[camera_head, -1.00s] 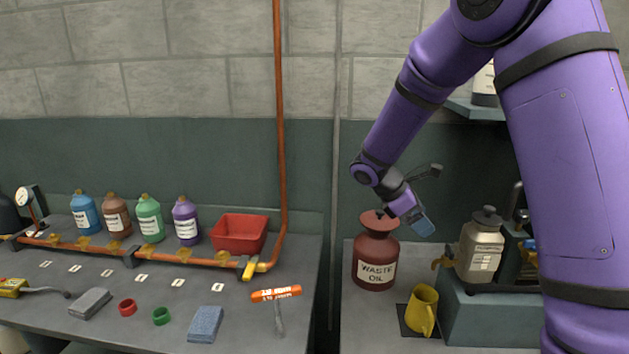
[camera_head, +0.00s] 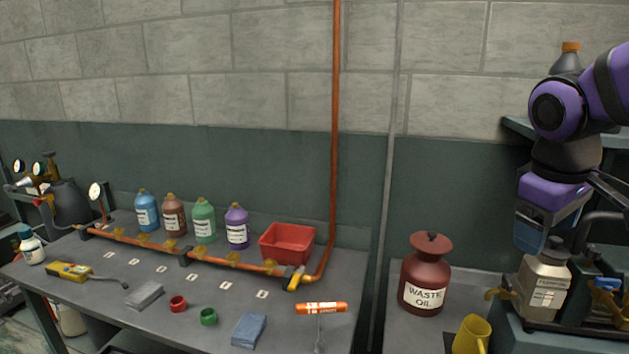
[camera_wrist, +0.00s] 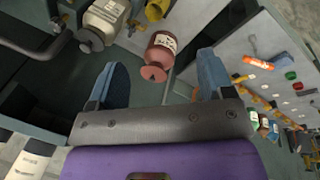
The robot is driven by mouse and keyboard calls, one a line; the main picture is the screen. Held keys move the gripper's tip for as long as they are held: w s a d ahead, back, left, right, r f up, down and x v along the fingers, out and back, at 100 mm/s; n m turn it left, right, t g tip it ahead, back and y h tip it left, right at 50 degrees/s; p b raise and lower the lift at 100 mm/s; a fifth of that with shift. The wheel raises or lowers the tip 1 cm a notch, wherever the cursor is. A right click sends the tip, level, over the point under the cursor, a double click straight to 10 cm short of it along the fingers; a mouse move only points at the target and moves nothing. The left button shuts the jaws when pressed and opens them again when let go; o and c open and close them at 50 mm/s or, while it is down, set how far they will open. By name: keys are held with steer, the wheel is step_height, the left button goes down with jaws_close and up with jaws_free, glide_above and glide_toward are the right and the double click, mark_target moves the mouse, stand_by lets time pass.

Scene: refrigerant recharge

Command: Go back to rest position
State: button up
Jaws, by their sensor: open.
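My gripper (camera_head: 545,225) is at the right of the head view, pointing down in front of the dark wall panel, above and just left of the silver canister (camera_head: 545,285). In the wrist view my gripper (camera_wrist: 163,85) has its two blue fingers spread apart with nothing between them. Beyond them the red waste oil jar (camera_wrist: 160,55) and the canister (camera_wrist: 103,22) show, apart from the fingers. My arm is folded in at the right edge of the head view.
The waste oil jar (camera_head: 425,280) and a yellow mug (camera_head: 472,336) stand left of the canister. A shelf (camera_head: 517,128) with a bottle is behind my arm. The left bench (camera_head: 75,245) holds several coloured bottles, a red bin (camera_head: 287,243) and an orange pipe (camera_head: 336,130).

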steer(key=s+a+r+m+t+y, duration=0.2)
steer(key=s+m+t, duration=0.1)
steer(key=s, duration=0.7)
steer(key=shift+a+m+t, duration=0.3)
steer(key=shift+a+m, duration=0.05)
steer(key=shift+m, duration=0.45)
